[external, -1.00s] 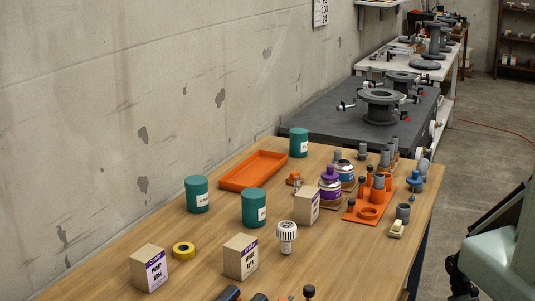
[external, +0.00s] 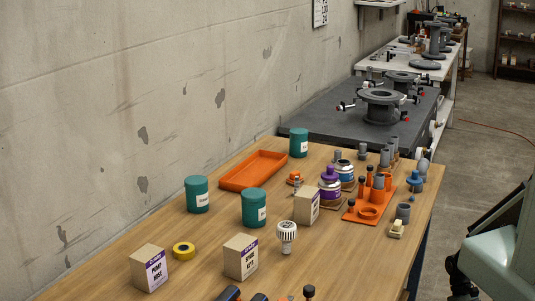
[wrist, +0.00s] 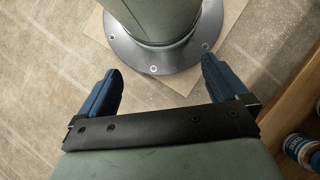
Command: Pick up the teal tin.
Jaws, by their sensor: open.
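Three teal tins with white labels stand upright on the wooden table in the external view. One tin (external: 197,194) is at the left, one tin (external: 254,207) is nearer the middle, and one tin (external: 299,142) is at the back by the orange tray. They look alike, so I cannot tell which one is meant. My gripper (wrist: 160,82) shows in the wrist view with its two blue fingers wide apart and nothing between them. It hangs over the floor beside my base, away from the tins. No teal tin shows in the wrist view.
An orange tray (external: 254,171) lies near the wall. Printed boxes (external: 241,257), yellow tape (external: 183,250), a white ribbed part (external: 287,235) and an orange rack (external: 367,210) with pipe pieces share the table. A blue-labelled jar (wrist: 300,147) stands near the table edge.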

